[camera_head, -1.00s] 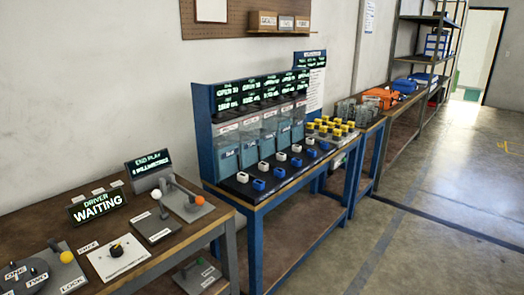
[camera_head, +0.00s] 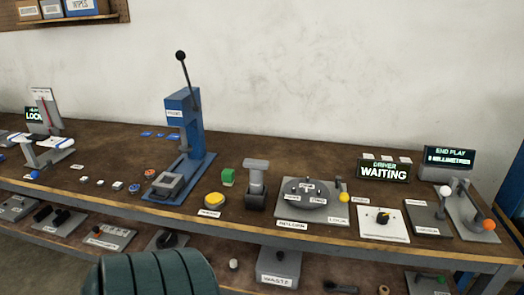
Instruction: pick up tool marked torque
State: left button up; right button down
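I cannot make out any tool with a readable torque label. A display reading "DRIVER WAITING" (camera_head: 384,171) stands on the brown workbench (camera_head: 300,165) at the right. Neither of my grippers is in view.
A blue lever press (camera_head: 183,125) stands left of the middle. A grey round turntable (camera_head: 304,198) and a grey T-shaped stand (camera_head: 256,183) are on the bench. A lower shelf holds a "WASTE" box (camera_head: 280,266). A dark ribbed shape (camera_head: 155,274) blocks the bottom left.

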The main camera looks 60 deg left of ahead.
aim_at(257, 166)
jog(key=u, duration=1.95)
